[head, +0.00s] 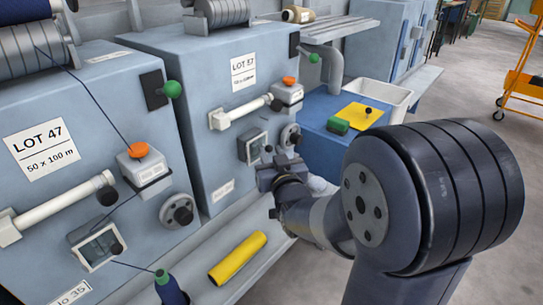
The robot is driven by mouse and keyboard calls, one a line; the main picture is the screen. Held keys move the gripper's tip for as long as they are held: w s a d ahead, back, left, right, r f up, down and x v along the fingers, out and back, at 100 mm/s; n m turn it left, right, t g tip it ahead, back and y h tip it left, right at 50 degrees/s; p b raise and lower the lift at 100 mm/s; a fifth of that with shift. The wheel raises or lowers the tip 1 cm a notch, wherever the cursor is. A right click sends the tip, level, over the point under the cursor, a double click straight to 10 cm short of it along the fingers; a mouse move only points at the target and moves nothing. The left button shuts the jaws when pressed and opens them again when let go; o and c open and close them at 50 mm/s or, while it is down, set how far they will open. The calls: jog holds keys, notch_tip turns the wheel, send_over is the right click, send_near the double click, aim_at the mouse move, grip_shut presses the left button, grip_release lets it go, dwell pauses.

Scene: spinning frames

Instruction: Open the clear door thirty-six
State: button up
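A small clear door (252,147) in a pale frame is on the front of the middle machine, the one marked LOT 57. It looks shut, with a dark knob at its right edge. The small label (222,190) below it is too small to read. My gripper (268,172) is in front of this machine, just below and right of the door, close to its knob. Whether it touches the knob, and whether its fingers are open or shut, I cannot tell. A similar clear door (97,246) with a dark knob is on the left machine, whose partly cut label appears to end in 35.
Handwheels (290,136) and orange buttons (289,81) are close to the middle door. A blue cabinet (325,152) and white bin (385,95) stand to the right. Open floor lies at far right.

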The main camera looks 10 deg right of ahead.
jog(key=shift+w, duration=0.2)
grip_shut()
dwell(0.4)
